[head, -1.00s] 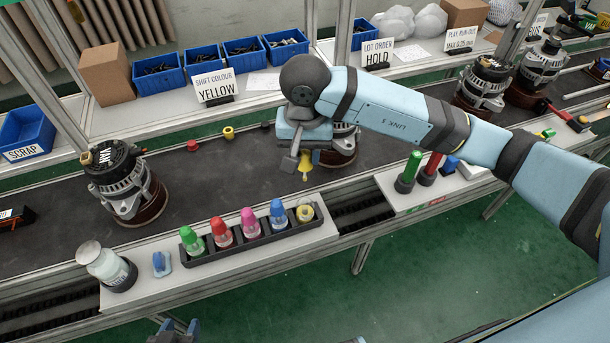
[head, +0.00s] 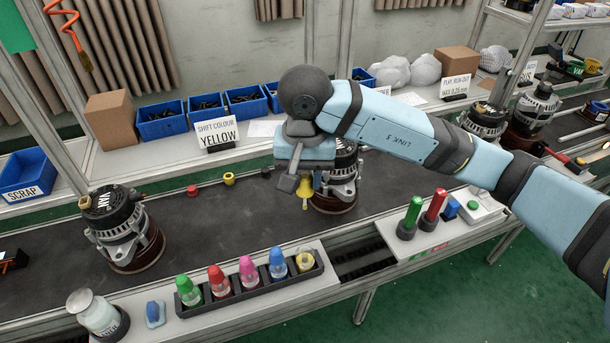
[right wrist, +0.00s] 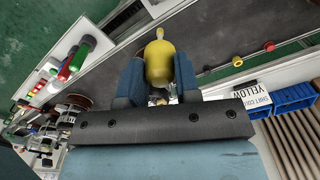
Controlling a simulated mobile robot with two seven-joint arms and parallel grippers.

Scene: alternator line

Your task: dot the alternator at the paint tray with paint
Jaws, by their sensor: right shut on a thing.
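My right gripper (head: 304,188) is shut on a yellow paint cap (head: 305,198) with a narrow tip, held above the belt. The cap also shows between the fingers in the right wrist view (right wrist: 159,62). An alternator (head: 343,180) stands on the belt just behind and right of the gripper, partly hidden by it. Another alternator (head: 124,232) stands upright on the left of the belt. The paint tray (head: 236,297) holds green, red, pink and blue capped bottles and an uncapped yellow paint jar (head: 304,261) at its right end. My left gripper is out of view.
A sign (head: 216,135) reads SHIFT COLOUR YELLOW. The belt between the alternators is largely clear.

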